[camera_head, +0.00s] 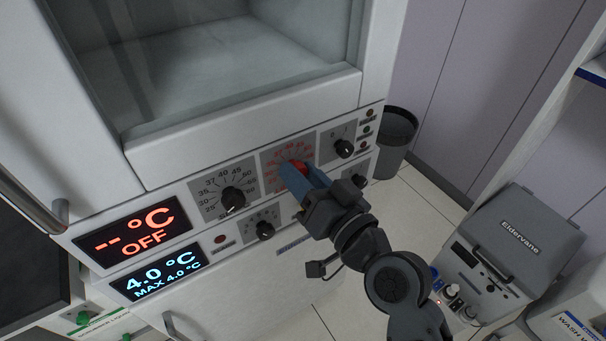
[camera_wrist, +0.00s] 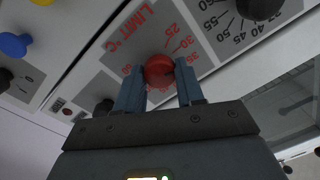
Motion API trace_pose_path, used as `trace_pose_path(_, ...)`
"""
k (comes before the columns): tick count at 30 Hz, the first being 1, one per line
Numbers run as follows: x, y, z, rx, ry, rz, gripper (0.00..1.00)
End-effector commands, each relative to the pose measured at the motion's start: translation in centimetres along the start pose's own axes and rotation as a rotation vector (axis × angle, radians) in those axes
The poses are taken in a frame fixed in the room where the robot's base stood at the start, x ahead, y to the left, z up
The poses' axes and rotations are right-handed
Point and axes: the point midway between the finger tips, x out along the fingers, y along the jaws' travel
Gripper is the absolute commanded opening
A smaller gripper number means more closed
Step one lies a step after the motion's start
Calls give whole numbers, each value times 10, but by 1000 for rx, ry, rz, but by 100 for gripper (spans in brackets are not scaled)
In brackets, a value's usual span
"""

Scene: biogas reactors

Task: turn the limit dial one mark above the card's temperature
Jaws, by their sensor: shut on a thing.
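The limit dial is a red knob (camera_wrist: 159,71) on a grey plate marked "LIMIT °C" in red. It also shows in the head view as a red knob (camera_head: 299,167), partly covered by my gripper. My gripper (camera_wrist: 160,82) is shut on the knob, with one blue finger on each side of it. I cannot tell which mark the knob points at. I see no card that I can make out in either view.
A black dial (camera_head: 232,198) with black numbers sits left of the red one. A red display (camera_head: 134,232) reads "-- °C OFF"; a blue one (camera_head: 160,275) reads "4.0 °C MAX 4.0 °C". Smaller black knobs (camera_head: 344,148) are close by. A grey bin (camera_head: 397,135) stands right.

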Motion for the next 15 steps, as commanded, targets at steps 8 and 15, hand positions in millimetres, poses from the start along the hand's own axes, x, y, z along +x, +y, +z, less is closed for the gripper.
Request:
trace_pose_path(8, 0, 1, 0, 147, 7, 0, 7)
trace_pose_path(15, 0, 1, 0, 203, 10, 0, 7)
